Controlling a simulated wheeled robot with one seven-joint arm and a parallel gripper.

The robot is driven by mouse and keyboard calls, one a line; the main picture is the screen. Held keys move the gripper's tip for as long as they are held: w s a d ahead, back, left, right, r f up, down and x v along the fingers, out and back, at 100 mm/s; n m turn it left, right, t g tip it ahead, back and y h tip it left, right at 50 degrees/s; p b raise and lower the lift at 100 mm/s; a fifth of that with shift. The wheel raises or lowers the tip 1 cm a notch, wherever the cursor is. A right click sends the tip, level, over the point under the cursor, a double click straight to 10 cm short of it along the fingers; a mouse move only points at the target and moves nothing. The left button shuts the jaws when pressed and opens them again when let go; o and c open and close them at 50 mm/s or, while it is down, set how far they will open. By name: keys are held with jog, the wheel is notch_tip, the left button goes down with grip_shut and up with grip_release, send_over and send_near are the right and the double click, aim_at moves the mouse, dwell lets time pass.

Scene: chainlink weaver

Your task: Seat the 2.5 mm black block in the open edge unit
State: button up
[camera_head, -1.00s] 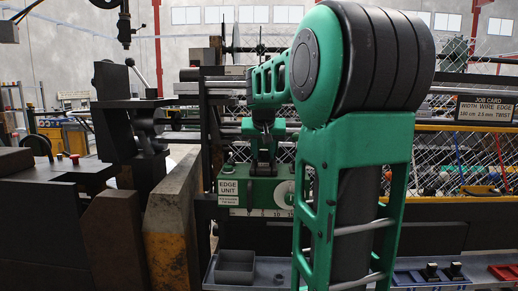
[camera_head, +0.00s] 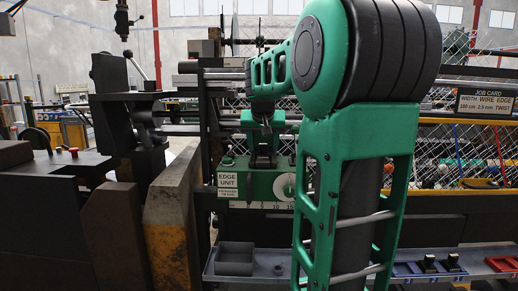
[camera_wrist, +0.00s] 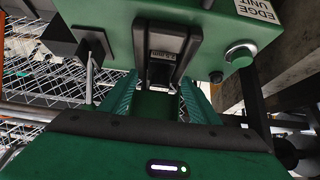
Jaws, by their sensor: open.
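The green edge unit (camera_head: 262,186) stands in the middle of the head view, behind my arm, with a white sign and a round dial. It fills the top of the wrist view (camera_wrist: 215,40). A black block-like piece (camera_wrist: 163,58) with small pale marking sits between dark side cheeks at the unit's front. I cannot read the marking or tell whether the piece is fully seated. My gripper (camera_wrist: 158,100) is open, its green fingers apart, just short of this piece. In the head view my gripper (camera_head: 263,150) is at the unit's top front, and my arm hides the unit's right side.
A grey tray with an open bin (camera_head: 235,258) lies below the unit. A blue holder (camera_head: 410,269) with black blocks and a red holder (camera_head: 503,263) are at right. A yellow-and-black post (camera_head: 168,240) stands close on the left. A job card (camera_head: 487,102) hangs at upper right.

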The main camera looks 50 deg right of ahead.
jog(key=v, duration=1)
dwell(0.3)
jog(key=s+a+f+n+g+y, duration=0.1)
jog(key=s+a+f+y, duration=0.1)
jog(key=s+a+f, duration=0.4)
jog(key=s+a+f+n+g+y, duration=0.1)
jog(key=s+a+f, duration=0.6)
jog(key=f, duration=0.7)
jog(key=s+a+f+n+g+y, duration=0.1)
jog(key=s+a+f+g+y, duration=0.2)
jog(key=s+a+f, duration=0.3)
jog(key=s+f, duration=0.3)
jog(key=f, duration=0.1)
jog(key=shift+s+a+n, duration=0.3)
jog(key=shift+w, duration=0.15)
jog(key=shift+w+f, duration=0.25)
jog(key=shift+w, duration=0.25)
